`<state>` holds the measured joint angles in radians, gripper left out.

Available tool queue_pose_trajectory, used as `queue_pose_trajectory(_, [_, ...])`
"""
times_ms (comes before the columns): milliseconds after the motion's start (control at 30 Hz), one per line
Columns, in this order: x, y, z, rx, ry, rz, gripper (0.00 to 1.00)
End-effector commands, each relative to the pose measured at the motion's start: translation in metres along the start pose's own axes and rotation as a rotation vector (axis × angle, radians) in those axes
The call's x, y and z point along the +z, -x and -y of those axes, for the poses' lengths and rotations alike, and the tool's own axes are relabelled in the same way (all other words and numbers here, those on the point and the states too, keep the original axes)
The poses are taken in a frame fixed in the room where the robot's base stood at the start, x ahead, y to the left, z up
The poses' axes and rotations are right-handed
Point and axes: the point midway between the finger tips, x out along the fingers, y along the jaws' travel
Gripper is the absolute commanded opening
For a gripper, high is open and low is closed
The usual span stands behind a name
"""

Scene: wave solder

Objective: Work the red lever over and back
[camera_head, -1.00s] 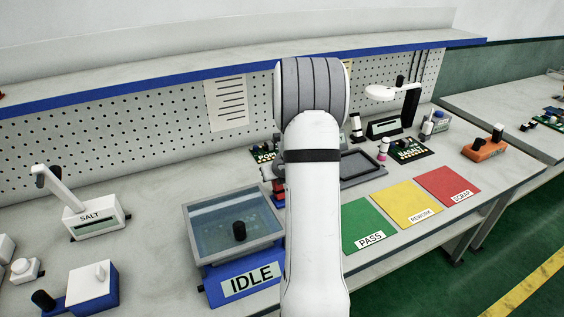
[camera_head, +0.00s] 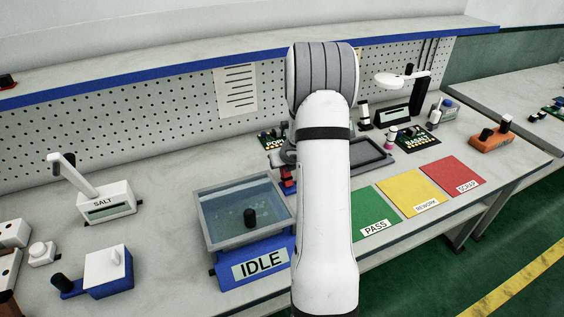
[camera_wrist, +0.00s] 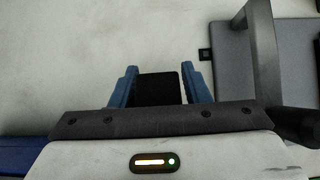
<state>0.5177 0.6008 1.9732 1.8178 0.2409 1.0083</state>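My gripper shows in the wrist view (camera_wrist: 158,84) with two blue fingers standing apart. A dark block (camera_wrist: 159,90) fills the gap between them; I cannot tell whether it is gripped or only lies between. In the head view my white arm hides most of the gripper. A small red part (camera_head: 288,174), with blue below it, shows just left of my arm, behind the IDLE machine (camera_head: 240,272). I cannot tell whether it is the red lever. No red shows in the wrist view.
The grey tray (camera_head: 376,168) lies right of my arm, with its grey plate close by in the wrist view (camera_wrist: 228,70). Green PASS (camera_head: 368,208), yellow REWORK (camera_head: 410,190) and red SCRAP (camera_head: 455,172) mats line the front. The SALT device (camera_head: 107,205) stands left.

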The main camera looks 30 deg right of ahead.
Motion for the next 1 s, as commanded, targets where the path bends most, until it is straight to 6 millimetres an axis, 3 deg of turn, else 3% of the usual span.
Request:
queue_pose_trajectory(367, [0.002, 0.005, -0.001, 0.000, 0.001, 0.003, 0.49])
queue_pose_trajectory(700, [0.002, 0.061, 0.000, -0.001, 0.001, 0.003, 0.49])
queue_pose_trajectory(1000, [0.000, 0.079, -0.001, 0.001, 0.001, 0.001, 0.49])
